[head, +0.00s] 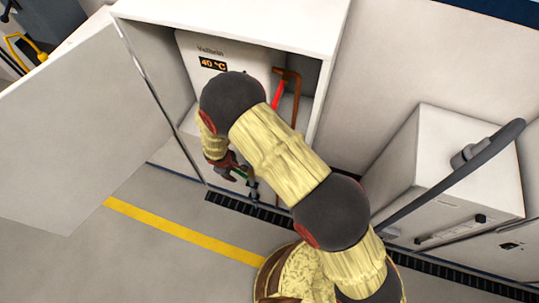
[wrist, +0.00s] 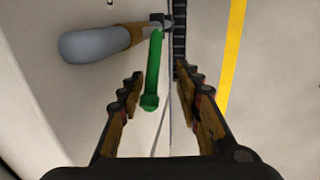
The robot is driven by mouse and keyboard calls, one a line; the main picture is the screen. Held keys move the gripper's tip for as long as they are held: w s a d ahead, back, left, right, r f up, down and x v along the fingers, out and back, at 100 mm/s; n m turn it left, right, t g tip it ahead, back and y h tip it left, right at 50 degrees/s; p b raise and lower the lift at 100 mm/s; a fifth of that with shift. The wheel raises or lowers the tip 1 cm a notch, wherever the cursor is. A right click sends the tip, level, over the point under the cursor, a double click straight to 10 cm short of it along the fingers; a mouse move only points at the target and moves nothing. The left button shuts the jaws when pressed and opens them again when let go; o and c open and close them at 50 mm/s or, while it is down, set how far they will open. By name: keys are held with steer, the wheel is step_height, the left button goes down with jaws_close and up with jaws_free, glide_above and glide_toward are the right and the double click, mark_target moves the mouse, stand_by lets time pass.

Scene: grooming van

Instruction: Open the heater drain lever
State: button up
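A green lever (wrist: 153,75) points down from a small valve (wrist: 160,20) in the wrist view. The valve joins a brass fitting and a grey, rounded pipe end (wrist: 88,46). My gripper (wrist: 158,76) is open, with one finger on each side of the green lever and visible gaps to both. In the head view my gripper (head: 231,168) is low in front of the heater cabinet, and a bit of the green lever (head: 240,175) shows beside it. The white heater (head: 220,52) reads 40 °C; my arm hides its lower part.
A red lever (head: 278,94) sits by a copper pipe (head: 296,98) inside the cabinet (head: 322,28). The cabinet door (head: 85,125) stands open at left. A white unit (head: 440,150) with a grey hose stands at right. Floor beyond the yellow stripe (head: 185,233) is clear.

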steer(key=s+d+r+m, duration=0.1)
steer(key=s+d+r, duration=0.1)
steer(key=d+r, duration=0.3)
steer(key=s+d+r+m+g+h+p, duration=0.1)
steer(key=d+r, duration=0.4)
steer(key=r, duration=0.7)
steer(key=s+d+r+m+g+p, duration=0.1)
steer(key=s+d+r+m, duration=0.2)
steer(key=r, duration=0.6)
steer(key=shift+s+d+r+h, duration=0.15)
steer(key=shift+s+d+h, duration=0.25)
steer(key=shift+s+d, duration=0.8)
